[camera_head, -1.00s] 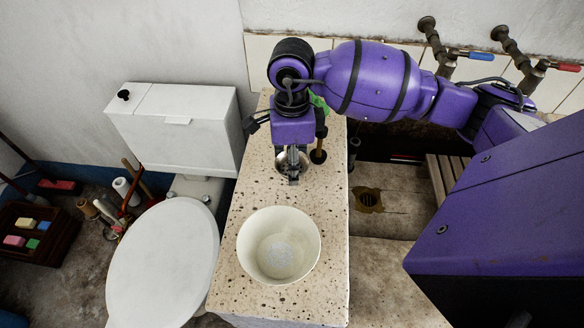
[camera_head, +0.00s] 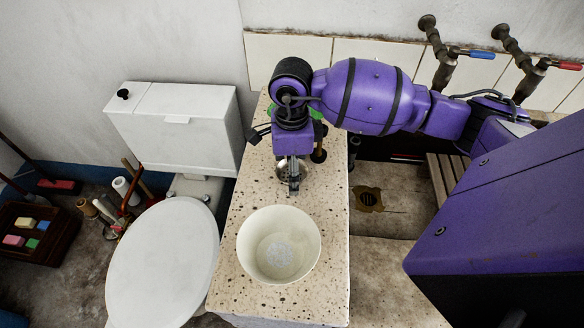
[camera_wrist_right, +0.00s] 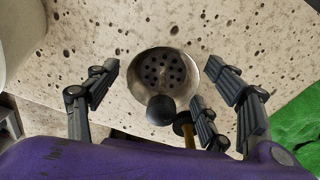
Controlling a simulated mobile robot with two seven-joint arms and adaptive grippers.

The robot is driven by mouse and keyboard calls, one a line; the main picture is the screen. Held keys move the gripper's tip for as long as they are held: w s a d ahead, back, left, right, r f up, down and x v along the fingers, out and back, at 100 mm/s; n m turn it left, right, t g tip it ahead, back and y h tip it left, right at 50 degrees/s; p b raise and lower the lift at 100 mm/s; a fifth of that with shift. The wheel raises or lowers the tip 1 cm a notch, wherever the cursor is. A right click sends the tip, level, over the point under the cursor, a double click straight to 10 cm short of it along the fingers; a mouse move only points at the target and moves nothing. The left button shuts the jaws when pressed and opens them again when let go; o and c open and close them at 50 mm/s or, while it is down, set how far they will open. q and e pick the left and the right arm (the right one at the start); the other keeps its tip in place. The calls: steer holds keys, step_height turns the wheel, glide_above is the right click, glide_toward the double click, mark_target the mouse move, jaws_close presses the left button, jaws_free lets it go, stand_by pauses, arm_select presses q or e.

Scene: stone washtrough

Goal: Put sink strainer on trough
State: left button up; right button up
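The sink strainer (camera_wrist_right: 187,62), a round metal cup with holes in its base, sits on the speckled stone counter. In the head view the strainer (camera_head: 281,173) is partly hidden by my right gripper (camera_head: 293,187). In the wrist view my right gripper (camera_wrist_right: 158,82) is open, with its fingers spread to either side of the strainer and nothing visibly held. A dark round knob overlaps the strainer's near rim; I cannot tell whether it belongs to it. The stone trough (camera_head: 400,212), with a rusty drain hole (camera_head: 368,198), lies right of the counter. My left gripper is not in view.
A cream bowl (camera_head: 247,243) stands on the counter (camera_head: 240,215) in front of the gripper. A wooden-handled item (camera_wrist_right: 188,132) and a green item (camera_wrist_right: 296,115) are close by the gripper. Taps (camera_head: 440,50) are on the wall; wooden slats (camera_head: 440,178) lie at the trough's back right.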

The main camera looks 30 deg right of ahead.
steer(key=r, duration=1.2)
steer(key=shift+w+d+r, duration=0.15)
steer(key=shift+w+r, duration=0.05)
steer(key=shift+w, duration=0.05)
